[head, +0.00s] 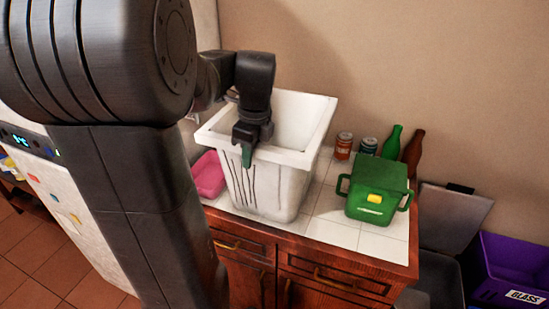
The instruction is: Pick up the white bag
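A large white open-topped container (265,190), square and tapered with dark streaks on its front, stands upright on the tiled counter. It looks more like a bin than a soft bag, and no other white bag shows. My gripper (247,154) points down at its front left rim, with a green-tipped finger in front of the wall. I cannot tell whether it touches the rim, or whether the fingers are open or shut. My arm crosses the left of the view and hides part of the container's back left side.
A green box with handles (376,190) stands right of the container. Two jars (344,146) and green and brown bottles (393,141) stand behind. A pink object (208,175) lies at the left. A purple GLASS bin (510,268) is beyond the counter's right edge.

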